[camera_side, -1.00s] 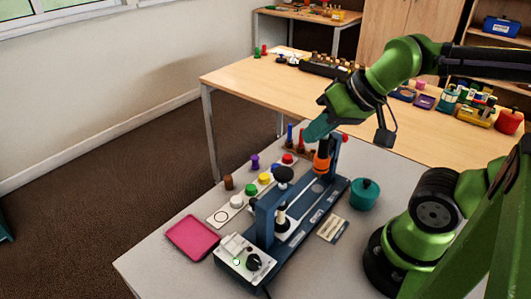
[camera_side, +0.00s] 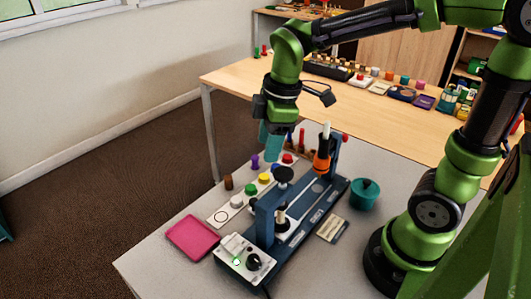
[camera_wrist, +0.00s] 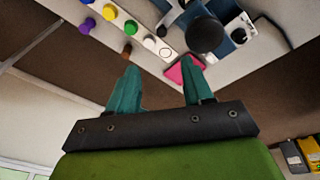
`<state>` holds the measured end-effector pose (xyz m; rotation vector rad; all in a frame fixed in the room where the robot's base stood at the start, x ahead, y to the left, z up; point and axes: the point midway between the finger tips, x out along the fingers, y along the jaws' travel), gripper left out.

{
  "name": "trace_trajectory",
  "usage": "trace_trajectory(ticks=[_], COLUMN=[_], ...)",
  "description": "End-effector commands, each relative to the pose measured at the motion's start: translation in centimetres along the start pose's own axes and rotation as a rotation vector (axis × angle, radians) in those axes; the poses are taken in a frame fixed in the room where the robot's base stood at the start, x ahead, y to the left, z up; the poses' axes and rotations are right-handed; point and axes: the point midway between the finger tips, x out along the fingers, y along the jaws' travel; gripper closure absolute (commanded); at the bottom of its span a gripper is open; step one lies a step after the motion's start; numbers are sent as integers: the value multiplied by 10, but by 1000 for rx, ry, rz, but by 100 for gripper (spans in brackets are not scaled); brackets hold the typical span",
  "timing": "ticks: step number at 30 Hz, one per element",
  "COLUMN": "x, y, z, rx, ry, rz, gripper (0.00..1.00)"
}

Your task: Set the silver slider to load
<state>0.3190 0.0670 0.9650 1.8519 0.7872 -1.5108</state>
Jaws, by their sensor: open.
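A blue bench device (camera_side: 264,225) stands on the grey table, with a pale track plate (camera_side: 300,217) along its base. A white control box (camera_side: 246,262) with a black dial (camera_side: 253,262) and a pale raised part (camera_side: 234,244) sits at its near end. I cannot make out which part is the silver slider, nor read a load mark. A black ball knob (camera_side: 284,174) tops the frame; it also shows in the wrist view (camera_wrist: 205,36). My gripper (camera_side: 270,152) is open and empty, above and behind the device. Its teal fingers (camera_wrist: 158,82) stand apart.
A pink tray (camera_side: 192,237) lies left of the device. A teal pot (camera_side: 364,194) and a small card (camera_side: 332,229) are to the right.

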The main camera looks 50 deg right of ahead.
Motion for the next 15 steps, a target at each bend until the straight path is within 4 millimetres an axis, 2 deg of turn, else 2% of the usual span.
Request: trace_trajectory(ticks=[1,8,12,15], x=[5,15,12,6], y=[2,11,14,16], z=[-6,-28,-36,-37], rx=[-130,-757,-1114,-1296], ry=[-23,-73,-76,-73], rz=[-22,-115,-155,-167], gripper=[49,49,49,49])
